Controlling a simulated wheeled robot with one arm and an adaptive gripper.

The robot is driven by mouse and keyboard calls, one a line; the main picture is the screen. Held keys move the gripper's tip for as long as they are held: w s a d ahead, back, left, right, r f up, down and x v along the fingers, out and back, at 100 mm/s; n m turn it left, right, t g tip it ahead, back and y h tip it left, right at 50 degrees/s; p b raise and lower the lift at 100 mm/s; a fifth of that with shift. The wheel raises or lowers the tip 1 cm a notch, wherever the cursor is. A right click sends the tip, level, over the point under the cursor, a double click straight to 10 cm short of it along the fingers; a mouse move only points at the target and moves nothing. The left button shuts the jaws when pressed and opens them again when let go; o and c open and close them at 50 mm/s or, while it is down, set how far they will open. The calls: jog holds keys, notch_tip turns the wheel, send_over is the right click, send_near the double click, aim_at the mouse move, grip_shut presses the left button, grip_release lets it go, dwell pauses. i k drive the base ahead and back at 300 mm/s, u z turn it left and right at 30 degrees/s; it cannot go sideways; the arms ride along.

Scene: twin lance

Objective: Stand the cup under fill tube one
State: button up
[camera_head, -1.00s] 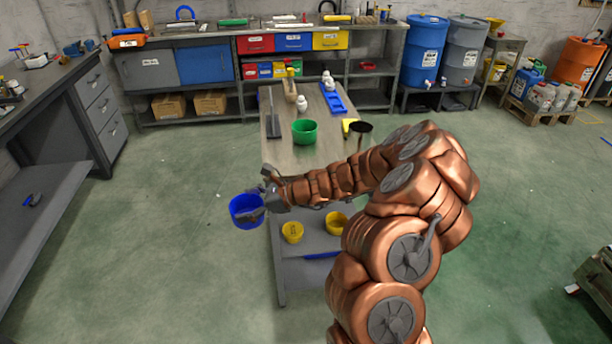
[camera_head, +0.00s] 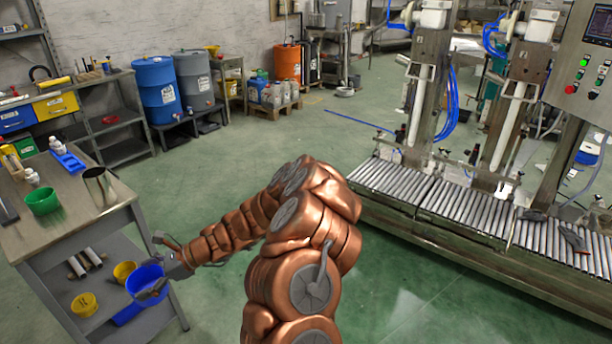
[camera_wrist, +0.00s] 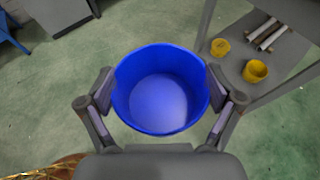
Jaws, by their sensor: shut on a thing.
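My gripper (camera_head: 162,281) is shut on a blue cup (camera_head: 147,273), held in the air beside the cart at the lower left of the head view. In the wrist view the blue cup (camera_wrist: 160,110) is upright, looks empty, and has one finger on each side of my gripper (camera_wrist: 161,104). The filling machine stands at the right of the head view, with two white fill tubes, a left one (camera_head: 418,108) and a right one (camera_head: 505,125), above a roller conveyor (camera_head: 455,205). Which tube is one cannot be told.
A cart (camera_head: 75,228) holds a green cup (camera_head: 42,200), a dark metal cup (camera_head: 98,184) and, on its lower shelf, yellow cups (camera_head: 85,304). Gloves (camera_head: 573,238) lie on the conveyor's right part. The green floor between cart and conveyor is clear.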

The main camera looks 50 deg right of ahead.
aim_at(404, 173)
jog(key=u, duration=1.15)
jog(key=k, duration=0.1)
jog(key=z, duration=2.75)
jog(key=i, duration=1)
jog(key=z, duration=1.05)
jog(key=i, duration=1.45)
jog(key=u, duration=0.4)
jog(key=i, duration=1.35)
jog(key=u, duration=0.55)
